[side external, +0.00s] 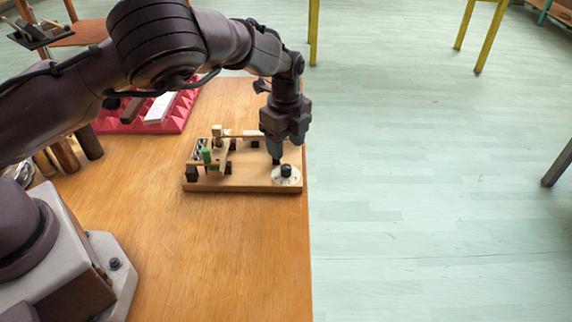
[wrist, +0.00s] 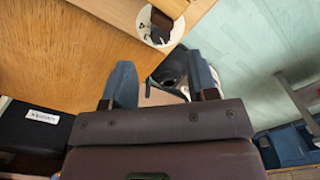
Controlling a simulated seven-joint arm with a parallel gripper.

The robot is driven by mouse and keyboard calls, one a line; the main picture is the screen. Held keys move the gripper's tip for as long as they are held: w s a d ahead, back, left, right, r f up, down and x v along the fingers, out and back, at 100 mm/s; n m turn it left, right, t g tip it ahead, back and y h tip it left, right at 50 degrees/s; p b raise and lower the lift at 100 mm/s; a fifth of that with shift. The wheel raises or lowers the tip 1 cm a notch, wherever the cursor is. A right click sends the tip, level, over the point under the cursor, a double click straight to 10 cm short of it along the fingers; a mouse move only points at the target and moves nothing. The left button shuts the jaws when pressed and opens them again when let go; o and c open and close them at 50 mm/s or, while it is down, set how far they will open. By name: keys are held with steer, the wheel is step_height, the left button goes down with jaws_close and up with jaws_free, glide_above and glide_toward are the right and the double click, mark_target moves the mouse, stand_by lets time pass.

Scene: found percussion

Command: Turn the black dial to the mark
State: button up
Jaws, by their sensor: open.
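The black dial (side external: 286,170) sits on a round white plate (side external: 293,181) at the right end of a wooden board (side external: 235,186). In the wrist view the dial (wrist: 160,27) and its white plate (wrist: 148,34) show at the top, with small dark marks on the plate. Which mark is meant I cannot tell. My gripper (side external: 277,156) points down just above and beside the dial. In the wrist view its two blue-grey fingers (wrist: 163,78) are apart, and the dial lies beyond them, not between them.
The board also carries a green block (side external: 206,156), pale wooden bars and dark blocks left of the dial. A red bumpy foam pad (side external: 178,118) lies behind. Dark cylinders (side external: 88,142) stand at left. The table's right edge is close to the dial; the table front is clear.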

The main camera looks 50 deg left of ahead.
mark_target(286, 166)
step_height(286, 166, down, 7)
steer(key=shift+r, duration=0.1)
stand_by(0.3)
steer(key=c, duration=0.9)
